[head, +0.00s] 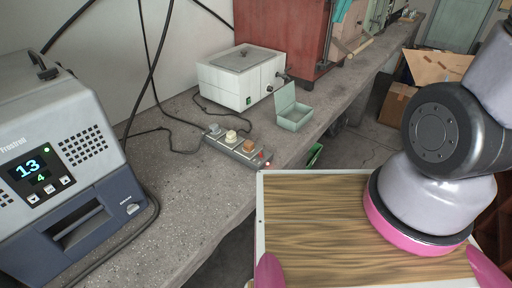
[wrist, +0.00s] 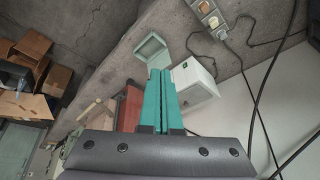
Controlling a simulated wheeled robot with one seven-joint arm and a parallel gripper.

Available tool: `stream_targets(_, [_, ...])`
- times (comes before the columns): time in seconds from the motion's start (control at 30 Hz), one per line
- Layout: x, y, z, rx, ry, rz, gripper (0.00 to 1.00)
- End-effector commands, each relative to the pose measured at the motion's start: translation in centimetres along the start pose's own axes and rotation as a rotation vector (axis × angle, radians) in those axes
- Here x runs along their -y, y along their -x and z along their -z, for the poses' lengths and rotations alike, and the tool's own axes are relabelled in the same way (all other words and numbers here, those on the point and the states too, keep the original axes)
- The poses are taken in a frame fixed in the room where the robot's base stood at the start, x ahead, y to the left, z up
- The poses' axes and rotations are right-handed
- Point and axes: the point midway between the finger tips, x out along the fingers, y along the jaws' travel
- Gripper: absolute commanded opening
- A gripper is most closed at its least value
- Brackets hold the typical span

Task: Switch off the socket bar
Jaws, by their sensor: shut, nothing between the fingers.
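The grey socket bar (head: 237,149) lies on the concrete bench, with a grey, a cream and a brown plug in it. A small red switch (head: 261,155) is at its near right end, with a reddish spot beside it; I cannot tell whether it is lit. In the wrist view the socket bar (wrist: 208,13) is at the top edge, partly cut off. My gripper (wrist: 160,74) has teal fingers, shut together and empty, apart from the bar. In the head view a teal piece is at the top edge; I cannot tell whether it is my gripper.
A white box (head: 240,78) and an open pale green box (head: 293,113) stand behind the bar. A grey-blue device (head: 62,165) with a lit display stands left. Cables run along the bench. A red cabinet (head: 280,35) is at the back. Bench in front of the bar is clear.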

Motion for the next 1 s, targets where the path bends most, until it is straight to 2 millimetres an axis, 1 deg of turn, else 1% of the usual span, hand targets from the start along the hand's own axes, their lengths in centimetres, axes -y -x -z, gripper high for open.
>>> stream_targets(0.03, [1.1, -2.6, 0.8, 0.04, 0.059, -0.007, 0.0])
stream_targets(0.13, [3.0, -7.2, 2.0, 0.095, 0.176, -0.017, 0.0])
stream_targets(0.27, [5.9, -13.9, 2.5, 0.166, 0.328, -0.018, 0.0])
stream_targets(0.3, [6.9, -16.0, 2.4, 0.187, 0.376, -0.016, 0.0])
stream_targets(0.37, [8.3, -19.3, 1.9, 0.219, 0.447, -0.01, 0.0])
stream_targets(0.4, [9.3, -21.6, 1.4, 0.241, 0.494, -0.005, 0.0])
stream_targets(0.43, [10.1, -23.2, 1.0, 0.256, 0.529, 0.001, 0.0])
stream_targets(0.47, [10.8, -24.9, 0.4, 0.272, 0.563, 0.006, 0.0])
stream_targets(0.5, [11.7, -27.1, -0.3, 0.291, 0.607, 0.013, 0.0])
stream_targets(0.57, [12.9, -30.1, -1.7, 0.319, 0.669, 0.026, 0.0])
stream_targets(0.6, [13.7, -31.9, -2.7, 0.336, 0.707, 0.035, 0.0])
stream_targets(0.7, [15.2, -35.7, -4.9, 0.369, 0.783, 0.055, 0.0])
stream_targets(0.8, [16.0, -38.2, -6.7, 0.392, 0.835, 0.071, 0.0])
stream_targets(0.9, [16.5, -39.6, -7.7, 0.403, 0.863, 0.08, 0.0])
stream_targets(1.0, [16.7, -40.1, -8.1, 0.406, 0.874, 0.084, 0.0])
